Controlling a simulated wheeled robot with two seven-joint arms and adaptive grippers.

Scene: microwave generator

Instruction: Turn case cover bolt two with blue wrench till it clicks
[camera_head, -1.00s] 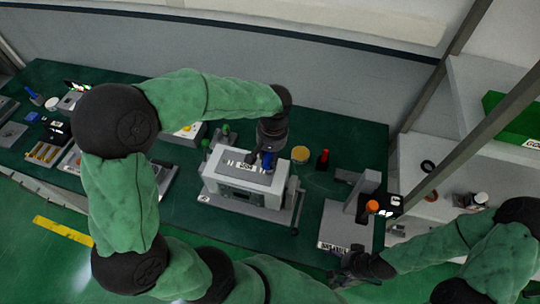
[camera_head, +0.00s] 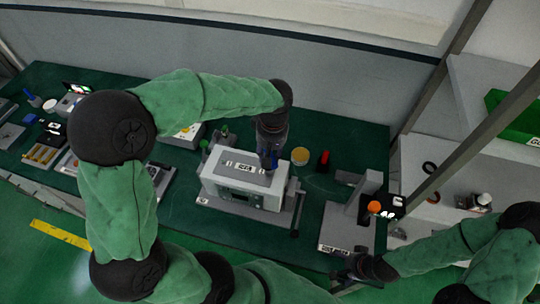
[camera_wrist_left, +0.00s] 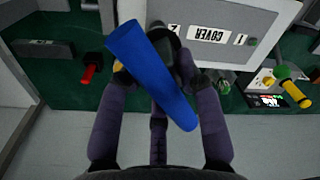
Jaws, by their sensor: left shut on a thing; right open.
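The blue wrench (camera_head: 270,161) is in my left gripper (camera_head: 270,154), over the right end of the grey case cover (camera_head: 244,169). In the left wrist view the blue wrench (camera_wrist_left: 148,72) slants between the shut fingers of my left gripper (camera_wrist_left: 165,76). My right gripper (camera_head: 350,271) is open and empty by the table's front edge.
Right of the case are a yellow round piece (camera_head: 299,156), a red-handled tool (camera_head: 323,160) and a grey stand (camera_head: 347,232). Green knobs and boxes stand to its left. The green table (camera_head: 225,225) is clear in front of the case.

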